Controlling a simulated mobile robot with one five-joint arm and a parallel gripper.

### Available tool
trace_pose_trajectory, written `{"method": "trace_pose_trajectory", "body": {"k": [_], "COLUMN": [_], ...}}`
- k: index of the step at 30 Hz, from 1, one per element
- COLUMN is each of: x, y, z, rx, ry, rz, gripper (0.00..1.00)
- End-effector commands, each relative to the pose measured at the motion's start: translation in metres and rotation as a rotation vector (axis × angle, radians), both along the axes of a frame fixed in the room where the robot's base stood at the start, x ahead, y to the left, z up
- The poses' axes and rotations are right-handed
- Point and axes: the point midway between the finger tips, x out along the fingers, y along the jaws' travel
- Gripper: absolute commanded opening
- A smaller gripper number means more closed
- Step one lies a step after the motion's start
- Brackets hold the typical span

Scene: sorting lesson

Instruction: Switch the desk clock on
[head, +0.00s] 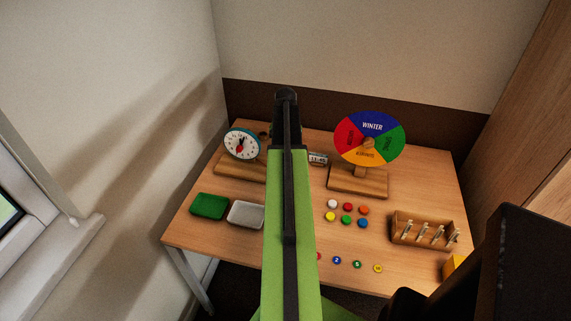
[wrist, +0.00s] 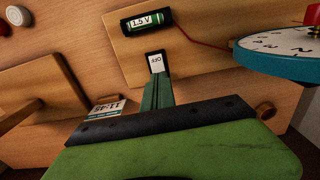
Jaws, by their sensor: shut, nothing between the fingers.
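The round clock (head: 241,144) has a teal rim and a white face with a red part and stands on a wooden base at the back left. In the wrist view its rim (wrist: 275,63) shows at the upper right. On the wooden board beside it lie a dark 1.5 V battery (wrist: 147,20) with a red wire (wrist: 200,40) and a small white switch plate (wrist: 155,63) marked OFF. My gripper (wrist: 158,84) is shut and empty, its tips just at the plate's near edge; I cannot tell if they touch. My arm hides the gripper in the head view.
A small digital display (head: 318,158) stands right of my arm, and also shows in the wrist view (wrist: 108,108). A season wheel (head: 368,138) stands behind coloured counters (head: 347,220). Green (head: 209,206) and grey (head: 245,214) trays lie left; a wooden rack (head: 424,231) stands right.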

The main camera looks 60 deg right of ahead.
Motion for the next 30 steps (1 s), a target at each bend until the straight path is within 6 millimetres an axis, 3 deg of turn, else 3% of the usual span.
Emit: {"method": "trace_pose_trajectory", "body": {"k": [30], "x": [0.001], "y": [0.001], "z": [-0.016], "rx": [0.0], "ry": [0.0], "rz": [0.001], "gripper": [0.0]}}
